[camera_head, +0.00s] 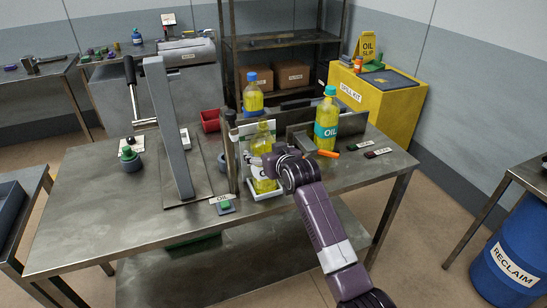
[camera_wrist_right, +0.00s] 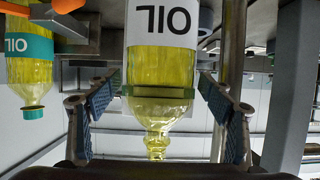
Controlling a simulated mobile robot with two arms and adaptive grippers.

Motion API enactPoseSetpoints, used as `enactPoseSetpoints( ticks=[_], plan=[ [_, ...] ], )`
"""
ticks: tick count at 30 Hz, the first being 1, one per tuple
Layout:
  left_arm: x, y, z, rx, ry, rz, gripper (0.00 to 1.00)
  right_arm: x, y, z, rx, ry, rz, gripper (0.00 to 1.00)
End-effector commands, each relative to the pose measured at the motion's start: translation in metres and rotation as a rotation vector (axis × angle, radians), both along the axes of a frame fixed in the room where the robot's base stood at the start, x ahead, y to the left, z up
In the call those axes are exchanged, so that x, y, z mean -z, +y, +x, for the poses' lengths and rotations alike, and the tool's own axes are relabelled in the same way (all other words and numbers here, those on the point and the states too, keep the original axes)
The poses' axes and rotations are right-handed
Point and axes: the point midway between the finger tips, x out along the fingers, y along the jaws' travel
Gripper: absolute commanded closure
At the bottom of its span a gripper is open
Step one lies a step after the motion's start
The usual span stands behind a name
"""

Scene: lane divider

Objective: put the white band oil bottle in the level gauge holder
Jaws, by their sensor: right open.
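The white band oil bottle (camera_head: 264,138) holds yellow oil and stands upright in a shallow white tray (camera_head: 277,192), which looks like the base of the level gauge holder. A post (camera_head: 232,150) rises beside it. My right gripper (camera_head: 262,160) is at the bottle and covers part of it. In the right wrist view, which is upside down, the bottle (camera_wrist_right: 160,72) lies between the fingers (camera_wrist_right: 158,100). They are open, with a gap on both sides. A thin green strip crosses the bottle there. My left gripper is out of view.
A teal band oil bottle (camera_head: 326,125) stands close on the right. A blue-capped bottle (camera_head: 253,95) is behind. The table's front left (camera_head: 110,230) is clear.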

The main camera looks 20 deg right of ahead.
Motion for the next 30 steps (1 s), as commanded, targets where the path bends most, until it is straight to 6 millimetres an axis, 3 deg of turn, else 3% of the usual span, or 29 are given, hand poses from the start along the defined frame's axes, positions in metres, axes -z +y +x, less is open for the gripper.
enactPoseSetpoints(
  ticks=[18,30],
  plan=[
    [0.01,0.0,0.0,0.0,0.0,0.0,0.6,-0.032,-0.003,-0.081,0.001,0.001,0.0,0.26],
    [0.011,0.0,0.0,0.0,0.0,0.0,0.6,-0.039,-0.003,-0.095,0.0,0.001,0.0,0.26]
  ],
)
